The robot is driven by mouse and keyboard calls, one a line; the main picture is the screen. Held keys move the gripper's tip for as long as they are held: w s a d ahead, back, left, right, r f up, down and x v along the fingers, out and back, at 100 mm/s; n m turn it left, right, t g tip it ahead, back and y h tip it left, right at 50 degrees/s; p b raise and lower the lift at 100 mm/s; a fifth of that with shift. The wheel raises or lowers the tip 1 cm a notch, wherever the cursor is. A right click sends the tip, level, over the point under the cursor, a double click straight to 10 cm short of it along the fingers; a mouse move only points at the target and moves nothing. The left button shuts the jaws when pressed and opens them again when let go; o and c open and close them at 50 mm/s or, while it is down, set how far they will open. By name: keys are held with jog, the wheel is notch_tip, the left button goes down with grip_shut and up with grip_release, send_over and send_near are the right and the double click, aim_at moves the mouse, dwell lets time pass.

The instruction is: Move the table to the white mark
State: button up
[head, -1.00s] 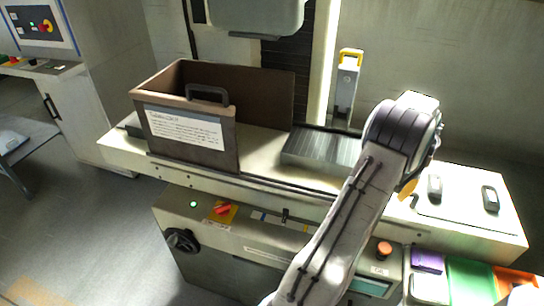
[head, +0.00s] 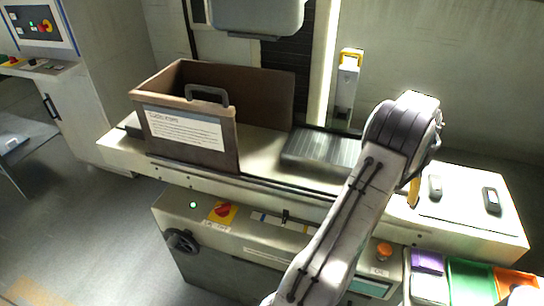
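The long pale machine table (head: 330,205) runs across the machine, with a ribbed grey plate (head: 322,149) on top. On the front of the base below it, a small dark pointer (head: 285,215) stands at a strip with pale, blue and yellow marks (head: 262,217). I cannot make out clearly which one is the white mark. A black handwheel (head: 182,241) is at the base's left front. My arm crosses the right half of the picture. My gripper (head: 413,192) is mostly hidden behind the arm's end; only a yellow-orange part shows, near the table's right section.
A brown guard box (head: 185,155) with a handle and a printed label stands on the table's left part. A red-and-yellow switch (head: 222,212), an orange button (head: 384,250) and coloured bins (head: 470,278) are along the front. Open floor (head: 90,230) lies at left.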

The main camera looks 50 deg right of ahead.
jog(key=shift+o, duration=0.9)
jog(key=shift+a, duration=0.1)
notch_tip(320, 180, up, 8)
jog(key=p, duration=0.6)
jog(key=shift+p, duration=0.4)
